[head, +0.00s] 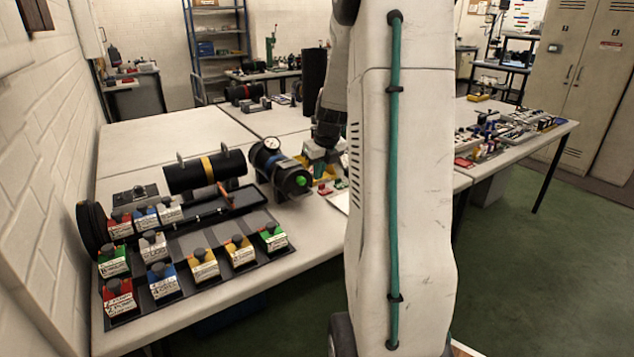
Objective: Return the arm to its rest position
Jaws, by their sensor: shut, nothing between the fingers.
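My arm (400,180), white with a green cable, fills the middle of the head view. Its dark wrist shows behind it on the left, over the table. My gripper (327,136) is small and dark at the lower end of the wrist, pointing down. It is shut with nothing in it; its fingertips are hard to make out. A black cylinder with a yellow band (206,171) lies on a dark stand to the left. A second black cylinder with a round gauge and green knob (281,170) lies beside it, left of my gripper and apart from it.
Labelled coloured blocks (202,265) stand in rows on a dark tray at the front left. Small coloured parts (322,170) lie under my gripper. A tall dark cylinder (314,75) stands behind. The right table (500,152) holds clutter; green floor (540,260) is open at right.

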